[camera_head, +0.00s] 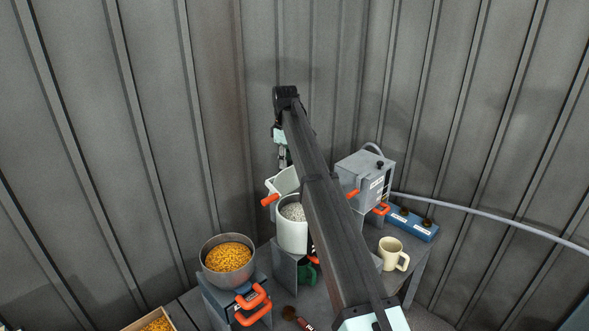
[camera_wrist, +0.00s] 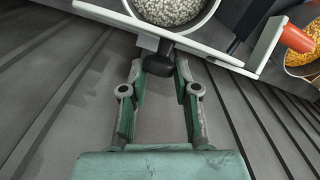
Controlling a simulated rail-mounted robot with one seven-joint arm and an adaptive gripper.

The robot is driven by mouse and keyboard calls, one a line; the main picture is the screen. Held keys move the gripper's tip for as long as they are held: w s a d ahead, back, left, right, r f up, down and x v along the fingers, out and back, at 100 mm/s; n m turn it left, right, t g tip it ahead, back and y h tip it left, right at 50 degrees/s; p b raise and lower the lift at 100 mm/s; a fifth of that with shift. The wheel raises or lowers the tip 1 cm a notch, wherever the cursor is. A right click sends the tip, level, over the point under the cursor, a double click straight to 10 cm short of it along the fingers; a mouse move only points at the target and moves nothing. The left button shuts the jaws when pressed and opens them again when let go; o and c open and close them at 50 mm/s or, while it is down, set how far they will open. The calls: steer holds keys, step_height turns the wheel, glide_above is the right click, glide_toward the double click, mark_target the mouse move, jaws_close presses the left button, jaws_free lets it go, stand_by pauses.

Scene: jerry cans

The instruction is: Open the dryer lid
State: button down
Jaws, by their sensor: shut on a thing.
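The dryer is a white round pot (camera_head: 291,236) full of pale pellets. Its white lid (camera_head: 283,180) stands tilted up at the back of the pot, and the pellets show below it. In the wrist view the lid (camera_wrist: 215,55) is seen nearly edge-on, with the pellets (camera_wrist: 168,8) beyond it. A dark knob (camera_wrist: 158,62) sticks out from the lid, between my fingertips. My gripper (camera_wrist: 160,72) is shut on this knob. In the head view my gripper (camera_head: 283,158) is small, behind the lid, and my arm covers the pot's right side.
A metal pot of yellow grains (camera_head: 229,257) stands on a stand at the left, with orange handles (camera_head: 252,304) below. A grey box (camera_head: 364,178), a blue switch block (camera_head: 413,224) and a cream mug (camera_head: 392,254) are at the right. Corrugated walls rise close behind.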

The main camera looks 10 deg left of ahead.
steer(key=shift+w+a+f+b, duration=0.2)
steer(key=shift+w+a, duration=0.7)
steer(key=shift+a, duration=0.1)
steer(key=shift+w+a+f+b, duration=0.15)
steer(key=shift+w+a, duration=0.75)
steer(key=shift+a, duration=0.1)
steer(key=c, duration=0.8)
jaws_free()
steer(key=shift+w+d+f, duration=0.1)
steer(key=shift+f, duration=0.05)
steer(key=shift+c, duration=0.2)
step_height(320, 180, up, 12)
